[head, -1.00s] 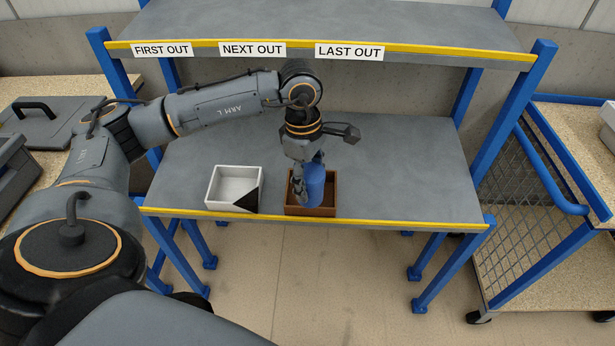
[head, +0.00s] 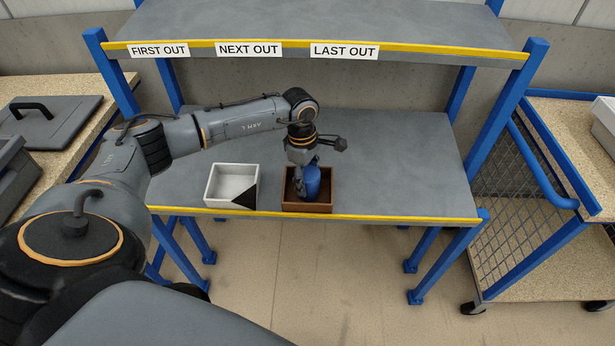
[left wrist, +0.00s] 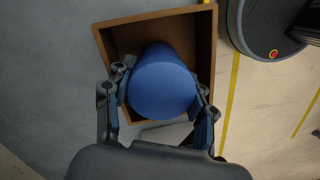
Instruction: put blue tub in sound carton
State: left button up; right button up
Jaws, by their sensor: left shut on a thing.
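The blue tub (head: 312,182) is between the fingers of my left gripper (head: 307,180), which is shut on it. The tub is at the opening of the brown carton (head: 307,208) on the lower shelf; I cannot tell whether it touches the carton's floor. In the left wrist view the tub (left wrist: 163,85) shows inside the brown carton's rim (left wrist: 148,17), with fingers of my left gripper (left wrist: 160,100) on both sides. A white carton (head: 232,168) with a black triangular patch at its front right corner stands to the left, empty. My right gripper is not in view.
The lower shelf (head: 400,160) is clear to the right of the brown carton. The upper shelf (head: 430,25) overhangs behind, with several white labels on its yellow edge. A blue mesh-sided cart (head: 525,210) stands at the right.

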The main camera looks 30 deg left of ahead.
pick_arm(q)
jog(key=o, duration=1.3)
jog(key=r, duration=0.4)
jog(key=r+b, duration=0.1)
jog(key=r, duration=0.3)
jog(key=a+r, duration=0.1)
jog(key=r, duration=0.3)
jog(key=shift+s, duration=0.1)
